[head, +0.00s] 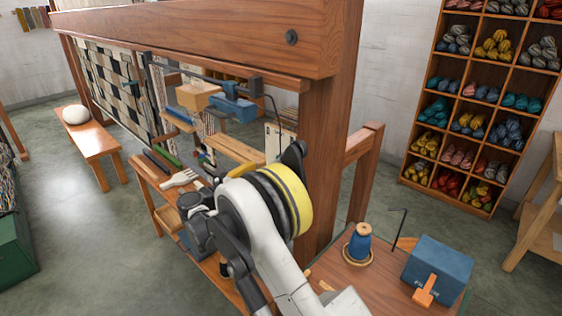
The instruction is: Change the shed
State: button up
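The large wooden loom (200,38) fills the upper middle, with a black, grey and cream checked weaving (110,85) on its left part. On its near side, a blue fitting (232,108) and a pale wooden block (197,97) sit by a dark metal rod. Another blue part lies lower left of them. I cannot tell which part sets the shed, or its position. My white arm with a yellow band reaches up from the bottom. Its dark end (196,222) is over the low wooden bench below the loom; the fingers cannot be made out, nor any contact.
A pale fork-shaped beater (181,179) lies on the low bench. At the lower right, a table holds a blue thread cone (360,243) and a blue box with an orange handle (437,270). Wool shelves (459,105) stand right; a bench (95,150) stands left on open floor.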

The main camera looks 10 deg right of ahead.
jog(key=b+x, duration=0.2)
jog(key=x, duration=0.7)
jog(key=shift+w+d, duration=0.1)
jog(key=shift+d, duration=0.1)
grip_shut()
